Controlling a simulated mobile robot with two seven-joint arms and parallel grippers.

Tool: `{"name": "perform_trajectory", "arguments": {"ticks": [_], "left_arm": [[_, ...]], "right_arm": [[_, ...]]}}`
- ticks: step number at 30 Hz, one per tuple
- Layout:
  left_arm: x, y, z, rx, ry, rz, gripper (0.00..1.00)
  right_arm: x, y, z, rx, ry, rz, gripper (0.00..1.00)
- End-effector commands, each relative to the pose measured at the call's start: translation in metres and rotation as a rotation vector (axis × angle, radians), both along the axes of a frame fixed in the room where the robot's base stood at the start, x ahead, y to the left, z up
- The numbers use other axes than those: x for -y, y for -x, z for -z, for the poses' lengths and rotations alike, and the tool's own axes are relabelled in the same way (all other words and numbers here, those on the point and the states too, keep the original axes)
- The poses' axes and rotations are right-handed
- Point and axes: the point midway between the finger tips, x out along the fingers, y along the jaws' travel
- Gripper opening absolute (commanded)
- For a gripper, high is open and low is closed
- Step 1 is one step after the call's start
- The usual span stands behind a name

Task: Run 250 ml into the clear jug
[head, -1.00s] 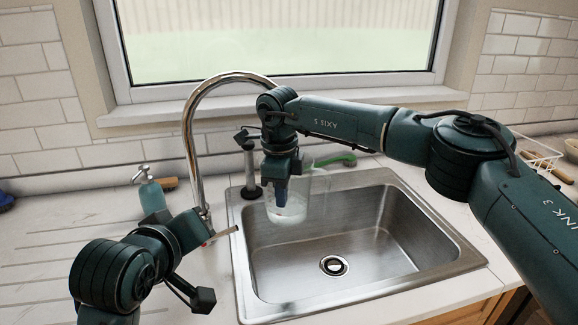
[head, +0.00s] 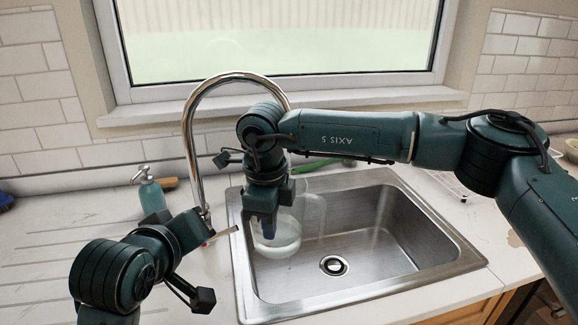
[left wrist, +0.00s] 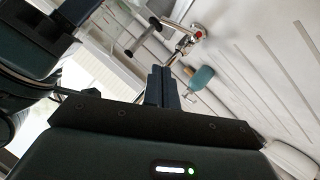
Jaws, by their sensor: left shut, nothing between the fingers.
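The clear jug (head: 289,243) is over the left part of the sink, with pale, water-like contents low inside. My right gripper (head: 268,230) is at its near left side and appears shut on it; the exact contact is hidden. The jug looks tilted. The chrome tap (head: 190,140) arches up behind, its spout end hidden by my right arm. Its lever (head: 224,232) is low beside the sink's left rim. My left gripper (head: 192,229) is next to the tap base; its shut, empty fingers (left wrist: 164,88) show in the left wrist view, near the tap base (left wrist: 197,33).
The steel sink (head: 400,260) has free room right of the jug. A teal soap bottle (head: 151,195) and a wooden-handled item (head: 170,183) stand left of the tap. A green item (head: 325,166) lies behind the sink. The window is behind.

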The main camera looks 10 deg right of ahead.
Motion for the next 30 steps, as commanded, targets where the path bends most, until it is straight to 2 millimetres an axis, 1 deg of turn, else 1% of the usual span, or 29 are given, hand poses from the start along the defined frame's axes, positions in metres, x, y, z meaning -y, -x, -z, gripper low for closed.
{"name": "perform_trajectory", "arguments": {"ticks": [5,8,11,17,21,26,30], "left_arm": [[0.0,-0.001,0.003,0.012,-0.041,0.011,0.0],[-0.001,-0.005,0.009,0.043,-0.156,0.042,0.0],[-0.001,-0.009,0.019,0.094,-0.355,0.1,0.0],[0.0,-0.017,0.043,0.206,-0.883,0.262,0.0],[0.003,-0.02,0.058,0.268,-1.274,0.392,0.0],[0.011,-0.019,0.074,0.325,-1.73,0.554,0.0],[0.021,-0.016,0.088,0.363,-2.138,0.703,0.0]], "right_arm": [[0.0,0.0,0.0,0.001,0.0,0.0,0.0],[0.0,-0.001,0.0,0.001,0.0,0.0,0.0],[0.0,-0.001,-0.001,0.001,-0.001,0.0,0.0],[0.0,-0.001,-0.001,0.002,0.0,0.0,0.0],[0.0,-0.001,-0.001,0.002,0.0,0.0,0.0],[0.0,-0.001,-0.001,0.002,0.0,0.0,0.0],[0.0,-0.001,-0.001,0.002,0.0,0.0,0.0]]}}
